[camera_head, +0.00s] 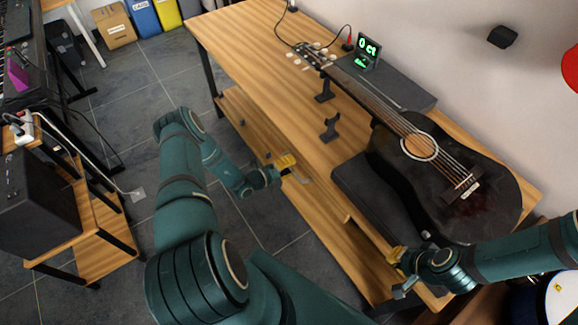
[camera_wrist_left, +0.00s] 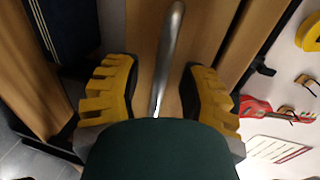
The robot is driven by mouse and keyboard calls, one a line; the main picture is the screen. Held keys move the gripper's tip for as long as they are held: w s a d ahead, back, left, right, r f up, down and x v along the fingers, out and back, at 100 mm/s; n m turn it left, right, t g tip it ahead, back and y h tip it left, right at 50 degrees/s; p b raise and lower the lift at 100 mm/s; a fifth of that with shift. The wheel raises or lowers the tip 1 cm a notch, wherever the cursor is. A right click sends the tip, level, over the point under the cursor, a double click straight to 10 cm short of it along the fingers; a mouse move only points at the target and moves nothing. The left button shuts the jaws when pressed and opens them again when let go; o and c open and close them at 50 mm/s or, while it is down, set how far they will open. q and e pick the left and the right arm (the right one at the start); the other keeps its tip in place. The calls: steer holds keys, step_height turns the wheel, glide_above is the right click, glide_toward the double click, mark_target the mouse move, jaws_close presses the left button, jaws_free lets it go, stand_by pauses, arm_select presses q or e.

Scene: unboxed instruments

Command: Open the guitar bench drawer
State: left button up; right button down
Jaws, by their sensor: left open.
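The guitar bench (camera_head: 262,60) is a long wooden table running along the wall. Its drawer front (camera_wrist_left: 205,35) is a wooden panel in the left wrist view, with a metal bar handle (camera_wrist_left: 168,55). The handle (camera_head: 301,178) shows small at the bench's front edge in the head view. My left gripper (camera_head: 283,164) is at that handle. In the left wrist view, its yellow fingers (camera_wrist_left: 157,92) are open on either side of the handle, with gaps on both sides. My right gripper (camera_head: 402,270) is near the bench's front right corner; its finger opening is unclear.
A black guitar (camera_head: 445,180) lies on the bench over dark pads. A small tuner display (camera_head: 367,50) and dark stands (camera_head: 330,127) are on the top. A lower shelf (camera_head: 255,125) runs under the bench. Tiled floor (camera_head: 130,130) is free to the left.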

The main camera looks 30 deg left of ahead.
arm_select(q)
jaws_close()
steer(key=shift+s+a, duration=0.1)
